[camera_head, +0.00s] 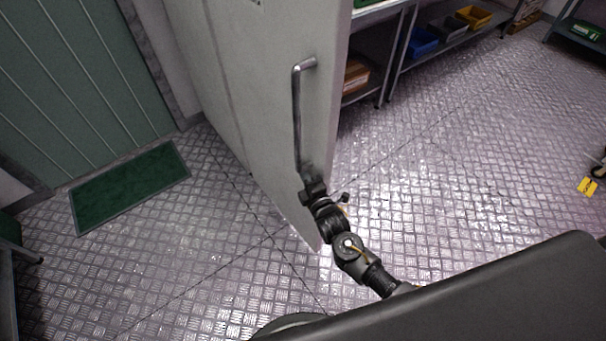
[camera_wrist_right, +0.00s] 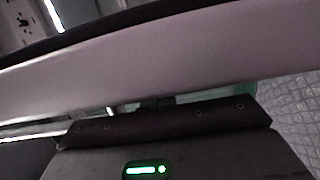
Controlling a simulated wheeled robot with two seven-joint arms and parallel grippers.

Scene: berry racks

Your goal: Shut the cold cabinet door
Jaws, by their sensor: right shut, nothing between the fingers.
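The cold cabinet door (camera_head: 258,90) is a tall pale panel that stands out into the room in the head view. A grey vertical bar handle (camera_head: 297,115) is fixed on its face near the free edge. My right gripper (camera_head: 309,178) is shut and empty at the lower end of the handle, close to the door face. I cannot tell whether it touches the door. In the right wrist view a pale band, probably the door (camera_wrist_right: 150,78), crosses the picture at close range. The cabinet opening is not clearly visible. My left gripper is out of view.
A green mat (camera_head: 130,186) lies on the metal-plate floor before a green slatted door (camera_head: 75,85). Shelving with blue (camera_head: 424,40) and yellow bins (camera_head: 474,17) stands behind the pale door. A yellow tag (camera_head: 587,186) is at the right. The floor between is clear.

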